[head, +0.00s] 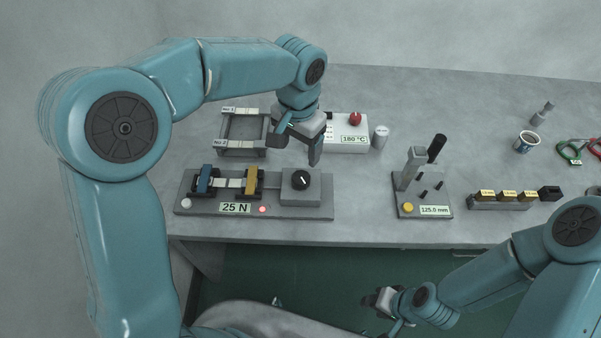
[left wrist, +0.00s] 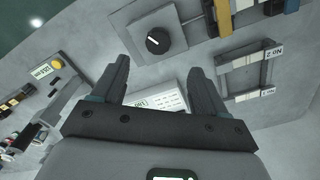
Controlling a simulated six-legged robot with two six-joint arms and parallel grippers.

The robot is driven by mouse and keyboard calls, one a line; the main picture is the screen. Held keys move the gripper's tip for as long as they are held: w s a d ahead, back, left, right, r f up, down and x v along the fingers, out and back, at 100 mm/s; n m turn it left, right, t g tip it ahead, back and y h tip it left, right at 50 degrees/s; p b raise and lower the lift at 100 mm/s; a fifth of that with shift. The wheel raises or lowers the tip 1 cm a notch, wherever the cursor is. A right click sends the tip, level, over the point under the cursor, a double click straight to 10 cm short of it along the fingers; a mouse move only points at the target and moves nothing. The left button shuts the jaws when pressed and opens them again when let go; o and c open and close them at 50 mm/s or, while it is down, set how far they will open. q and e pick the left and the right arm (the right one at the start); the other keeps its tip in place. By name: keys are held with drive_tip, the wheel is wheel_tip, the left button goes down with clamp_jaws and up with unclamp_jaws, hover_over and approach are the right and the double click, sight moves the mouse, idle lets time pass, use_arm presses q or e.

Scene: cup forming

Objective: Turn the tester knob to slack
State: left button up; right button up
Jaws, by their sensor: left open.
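The tester (head: 185,195) is a long grey base on the table, with a blue clamp (head: 205,180) and a yellow clamp (head: 253,182) holding a pale strip between them. Its plate reads 25 N and a red light (head: 262,209) glows. The black tester knob (head: 300,180), with a white pointer mark, sits on a grey block at the right end. The knob also shows in the left wrist view (left wrist: 157,40), clear of the fingers. My left gripper (head: 299,146) is open and empty, above and behind the knob. My right gripper (head: 385,303) is low, in front of the table; its jaws are unclear.
A white box (head: 352,132) reading 180 °C with a red knob stands behind my left gripper. A grey rack (head: 243,133) stands behind the tester. A 125.0 mm lever device (head: 422,190) stands to the right, with bare table between.

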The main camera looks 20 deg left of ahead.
sight(301, 178)
use_arm(q)
drive_tip(key=f, duration=1.2)
drive_tip(key=shift+w+d+f+p, duration=0.15)
drive_tip(key=shift+w+d+p, duration=0.05)
drive_tip(key=shift+w+p, duration=0.1)
drive_tip(key=shift+s+a, duration=0.1)
drive_tip(key=shift+s, duration=0.1)
drive_tip(key=shift+w, duration=0.1)
drive_tip(key=c, duration=1.1)
